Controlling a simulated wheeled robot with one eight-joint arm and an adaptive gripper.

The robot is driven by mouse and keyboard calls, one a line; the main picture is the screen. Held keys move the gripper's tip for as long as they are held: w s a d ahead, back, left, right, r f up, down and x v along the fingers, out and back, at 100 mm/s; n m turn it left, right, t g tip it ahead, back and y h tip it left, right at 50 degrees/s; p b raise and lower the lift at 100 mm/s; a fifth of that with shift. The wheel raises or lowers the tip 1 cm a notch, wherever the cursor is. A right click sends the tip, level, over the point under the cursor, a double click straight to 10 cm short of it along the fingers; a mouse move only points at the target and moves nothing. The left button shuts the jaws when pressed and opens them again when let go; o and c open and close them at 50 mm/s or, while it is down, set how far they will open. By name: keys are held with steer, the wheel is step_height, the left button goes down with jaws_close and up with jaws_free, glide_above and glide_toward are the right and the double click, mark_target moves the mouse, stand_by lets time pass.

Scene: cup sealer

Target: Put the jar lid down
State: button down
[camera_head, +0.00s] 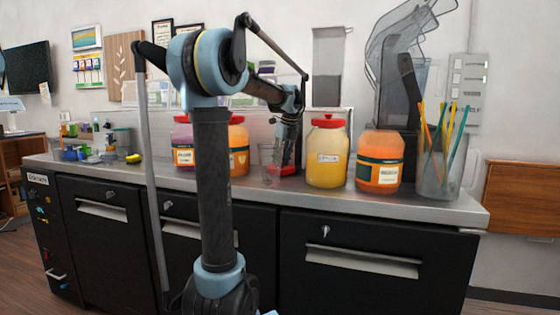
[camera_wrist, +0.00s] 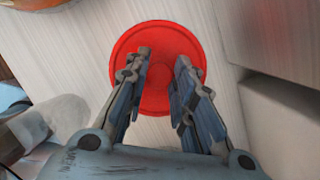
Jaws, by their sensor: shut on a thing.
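The jar lid (camera_wrist: 133,47) is a round red disc with a raised knob in the middle. In the wrist view my gripper (camera_wrist: 163,58) has one finger on each side of the knob and is shut on it. In the head view the lid (camera_head: 283,170) is a red patch low over the metal countertop (camera_head: 448,208), below my gripper (camera_head: 287,160). I cannot tell whether it touches the counter. An orange jar (camera_head: 380,163) to the right shows no red lid.
A yellow jar (camera_head: 327,160) with a red lid stands just right of my gripper. A clear glass (camera_head: 269,162) is close on its left. Orange (camera_head: 239,150) and purple (camera_head: 183,150) jars stand farther left. A clear container of colored sticks (camera_head: 438,172) is near the right end.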

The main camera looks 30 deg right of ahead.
mark_target(287, 168)
steer(key=c, duration=1.3)
jaws_free()
steer(key=shift+c, duration=0.2)
steer(key=v, duration=1.2)
